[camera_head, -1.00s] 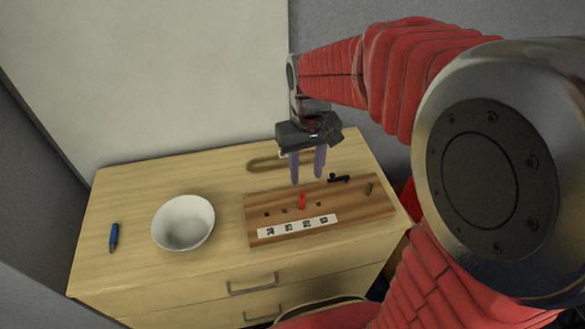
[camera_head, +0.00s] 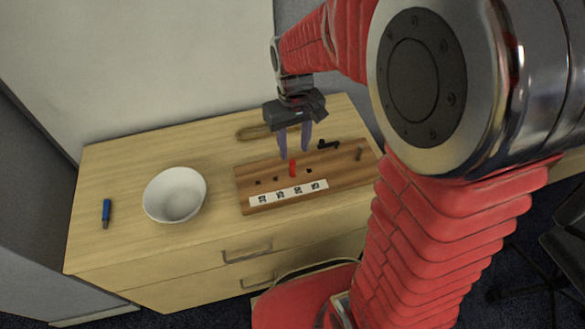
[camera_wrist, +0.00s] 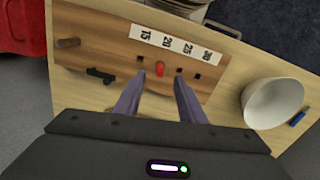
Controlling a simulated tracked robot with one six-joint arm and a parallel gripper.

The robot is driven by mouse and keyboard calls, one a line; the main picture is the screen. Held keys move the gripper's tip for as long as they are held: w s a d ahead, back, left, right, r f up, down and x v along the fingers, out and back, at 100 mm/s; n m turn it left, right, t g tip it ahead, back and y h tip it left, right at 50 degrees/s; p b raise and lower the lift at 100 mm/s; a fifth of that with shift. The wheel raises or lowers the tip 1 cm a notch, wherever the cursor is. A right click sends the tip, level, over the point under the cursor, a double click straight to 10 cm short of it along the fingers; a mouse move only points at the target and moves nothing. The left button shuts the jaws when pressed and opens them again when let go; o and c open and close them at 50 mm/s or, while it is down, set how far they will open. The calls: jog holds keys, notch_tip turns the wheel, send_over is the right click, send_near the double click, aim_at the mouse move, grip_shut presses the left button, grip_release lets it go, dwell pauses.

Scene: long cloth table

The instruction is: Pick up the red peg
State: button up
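The red peg (camera_head: 293,168) stands upright in a wooden board (camera_head: 337,177) with a row of small dark holes and a white number strip. It also shows in the wrist view (camera_wrist: 160,69), just beyond and between my fingertips. My gripper (camera_head: 294,155) is open above the board, its two purple fingers pointing down and apart. In the wrist view the fingers (camera_wrist: 157,77) have nothing between them. Whether the fingertips are level with the peg's top cannot be told.
A white bowl (camera_head: 174,195) and a blue marker (camera_head: 106,213) are on the left of the wooden cabinet top (camera_head: 120,170). A black piece (camera_head: 328,144) and a wooden peg (camera_head: 359,154) are at the board's right. A brown loop-shaped thing (camera_head: 252,132) lies behind the board.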

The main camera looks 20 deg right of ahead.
aim_at(293, 161)
jog(key=shift+f, duration=1.45)
jog(key=shift+w+f, duration=0.15)
jog(key=shift+f, duration=1.15)
jog(key=shift+w+f, duration=0.15)
jog(key=shift+f, duration=1.15)
jog(key=shift+c, duration=0.6)
grip_shut()
